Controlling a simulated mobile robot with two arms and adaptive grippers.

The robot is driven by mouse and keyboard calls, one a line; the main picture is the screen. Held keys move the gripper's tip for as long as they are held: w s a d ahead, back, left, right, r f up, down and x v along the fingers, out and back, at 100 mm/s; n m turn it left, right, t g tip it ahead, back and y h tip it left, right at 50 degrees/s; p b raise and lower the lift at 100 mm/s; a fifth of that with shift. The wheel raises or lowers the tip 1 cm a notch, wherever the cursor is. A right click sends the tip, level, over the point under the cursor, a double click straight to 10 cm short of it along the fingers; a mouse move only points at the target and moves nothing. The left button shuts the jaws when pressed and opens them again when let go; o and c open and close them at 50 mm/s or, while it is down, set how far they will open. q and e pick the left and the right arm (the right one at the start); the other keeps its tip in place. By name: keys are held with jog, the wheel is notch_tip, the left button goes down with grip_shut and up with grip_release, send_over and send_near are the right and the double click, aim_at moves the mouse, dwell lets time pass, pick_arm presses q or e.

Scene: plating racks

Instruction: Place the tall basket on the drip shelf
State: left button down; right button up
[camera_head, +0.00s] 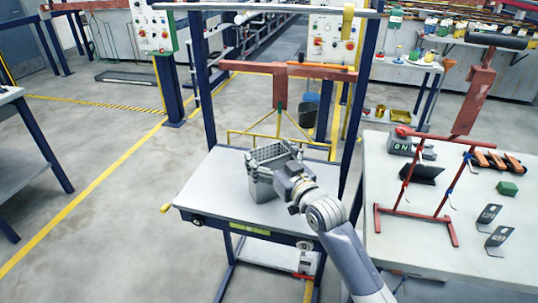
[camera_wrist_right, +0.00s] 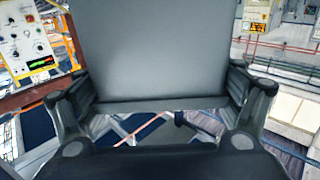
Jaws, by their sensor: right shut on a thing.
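The tall basket (camera_head: 262,187) is grey and box-like with a perforated upper rim. It is upright over the grey shelf (camera_head: 210,190) of the blue frame, which looks like the drip shelf. Whether its base touches the shelf is not clear. My right gripper (camera_head: 284,172) is at the basket's right side, shut on it. In the right wrist view, the basket's smooth grey wall (camera_wrist_right: 155,50) fills the space between the two fingers (camera_wrist_right: 158,105). My left gripper is not in view.
A white table (camera_head: 400,250) at right holds a red stand (camera_head: 448,215), a green block (camera_head: 507,188) and metal brackets (camera_head: 490,214). Blue posts (camera_head: 204,90) and a red crossbar (camera_head: 285,70) rise around the shelf's back. The shelf's left part is bare.

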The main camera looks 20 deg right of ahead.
jog(key=o, duration=1.2)
jog(key=shift+f, duration=0.1)
jog(key=shift+o, duration=0.7)
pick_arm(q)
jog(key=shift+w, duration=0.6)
pick_arm(e)
jog(key=shift+r, duration=0.2)
jog(key=shift+s+d+f, duration=0.1)
jog(key=shift+s, duration=0.15)
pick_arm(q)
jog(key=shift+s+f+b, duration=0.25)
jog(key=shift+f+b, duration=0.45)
pick_arm(e)
jog(key=s+d, duration=0.2)
jog(key=s, duration=0.9)
jog(key=shift+s, duration=0.2)
jog(key=shift+d, duration=0.1)
